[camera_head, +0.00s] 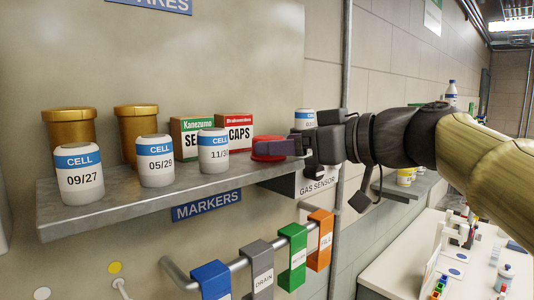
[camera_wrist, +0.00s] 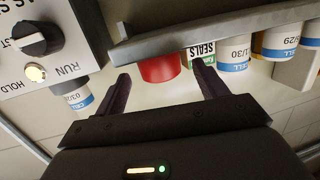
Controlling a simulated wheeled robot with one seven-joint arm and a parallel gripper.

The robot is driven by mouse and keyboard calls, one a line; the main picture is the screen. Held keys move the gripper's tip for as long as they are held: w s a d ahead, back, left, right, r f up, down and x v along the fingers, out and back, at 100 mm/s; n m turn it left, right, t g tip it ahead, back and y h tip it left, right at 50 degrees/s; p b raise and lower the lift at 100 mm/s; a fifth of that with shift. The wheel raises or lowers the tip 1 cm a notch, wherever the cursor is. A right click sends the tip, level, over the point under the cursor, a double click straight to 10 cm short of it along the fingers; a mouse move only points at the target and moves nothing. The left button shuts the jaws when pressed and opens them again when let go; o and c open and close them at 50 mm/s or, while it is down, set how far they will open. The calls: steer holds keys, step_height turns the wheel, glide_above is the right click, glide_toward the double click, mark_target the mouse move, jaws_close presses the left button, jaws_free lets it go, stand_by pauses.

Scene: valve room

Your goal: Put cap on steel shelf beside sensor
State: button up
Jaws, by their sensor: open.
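A red cap (camera_head: 268,148) sits at the right end of the steel shelf (camera_head: 120,207), beside the grey gas sensor box (camera_head: 312,187). My gripper (camera_head: 285,147) is at the cap from the right and partly hides it in the head view. In the wrist view the jaws of my gripper (camera_wrist: 165,85) are open, with the red cap (camera_wrist: 160,68) between and just past the fingertips, with clear gaps on both sides. The steel shelf edge (camera_wrist: 205,35) crosses above it. The gas sensor panel (camera_wrist: 60,25) shows a black knob. A white cell (camera_head: 304,118) stands at the sensor, partly hidden.
Several labelled cells stand along the shelf front, the nearest being the 11/30 cell (camera_head: 213,150). Behind are a SEALS box (camera_head: 188,138), a CAPS box (camera_head: 236,132) and two amber jars. A rail (camera_head: 235,265) with coloured tags hangs below. A white bench (camera_head: 450,255) is at right.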

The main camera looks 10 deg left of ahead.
steer(key=f+b+v, duration=0.1)
steer(key=v, duration=0.5)
steer(key=shift+r, duration=0.5)
steer(key=shift+d, duration=0.1)
steer(key=w+d+f+m+h, duration=0.2)
steer(key=f+m+h, duration=0.1)
steer(key=f, duration=0.6)
steer(key=w+d+f+m+h, duration=0.1)
steer(key=w+f+m+h, duration=0.15)
steer(key=f, duration=0.55)
steer(key=w+d+f+m+h, duration=0.2)
steer(key=f+m, duration=0.1)
steer(key=f, duration=0.6)
steer(key=s+d+f+m+g+h, duration=0.1)
steer(key=s+d+f+h, duration=0.1)
steer(key=f, duration=0.7)
steer(key=s+d+f+m+g+h, duration=0.1)
steer(key=s+d+f, duration=0.3)
steer(key=f, duration=0.5)
steer(key=s+d+f+m+g+h, duration=0.2)
steer(key=s+d+f+h, duration=0.1)
steer(key=s+f, duration=0.4)
steer(key=shift+f+g+h, duration=0.4)
steer(key=shift+f+h, duration=0.05)
steer(key=shift+f, duration=0.5)
steer(key=shift+c, duration=0.4)
